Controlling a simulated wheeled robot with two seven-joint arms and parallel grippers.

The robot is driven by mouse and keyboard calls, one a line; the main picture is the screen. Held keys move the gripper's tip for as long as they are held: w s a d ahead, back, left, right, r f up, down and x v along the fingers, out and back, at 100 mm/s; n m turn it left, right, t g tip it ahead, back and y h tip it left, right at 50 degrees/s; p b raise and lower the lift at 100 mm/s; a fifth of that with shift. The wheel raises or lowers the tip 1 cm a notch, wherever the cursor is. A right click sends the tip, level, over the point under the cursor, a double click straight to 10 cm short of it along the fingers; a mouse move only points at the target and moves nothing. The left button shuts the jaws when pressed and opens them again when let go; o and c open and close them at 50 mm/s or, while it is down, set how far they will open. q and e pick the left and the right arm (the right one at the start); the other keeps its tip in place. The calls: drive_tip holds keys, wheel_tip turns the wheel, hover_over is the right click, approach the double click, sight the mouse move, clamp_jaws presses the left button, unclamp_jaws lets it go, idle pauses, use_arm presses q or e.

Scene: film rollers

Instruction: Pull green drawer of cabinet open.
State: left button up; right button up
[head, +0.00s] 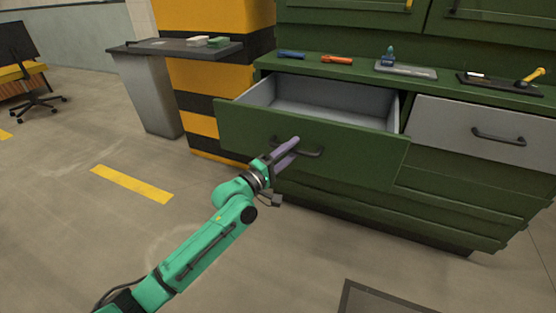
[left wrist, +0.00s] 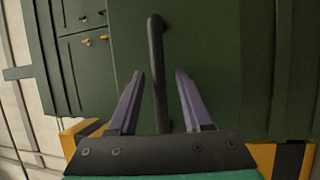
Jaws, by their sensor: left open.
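The green cabinet (head: 440,215) stands at the right in the head view. Its upper left green drawer (head: 240,128) is pulled well out, and its grey inside (head: 310,103) shows empty where visible. A dark bar handle (head: 312,152) is on the drawer front. My left gripper (head: 290,147) is at the left part of this handle. In the left wrist view, the handle (left wrist: 156,70) runs upright between the two open purple fingers (left wrist: 160,85), with a gap on each side. My right gripper is not in view.
A closed grey drawer (head: 485,132) is beside the green one. Tools, including an orange one (head: 337,60) and a tray (head: 406,70), lie on the cabinet top. A yellow-black pillar (head: 205,85) and a side table (head: 150,48) stand left. The floor in front is mostly clear.

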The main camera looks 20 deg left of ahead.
use_arm(q)
drive_tip(key=v, duration=1.3)
drive_tip(key=shift+s+a+p, duration=0.3)
drive_tip(key=shift+p, duration=0.1)
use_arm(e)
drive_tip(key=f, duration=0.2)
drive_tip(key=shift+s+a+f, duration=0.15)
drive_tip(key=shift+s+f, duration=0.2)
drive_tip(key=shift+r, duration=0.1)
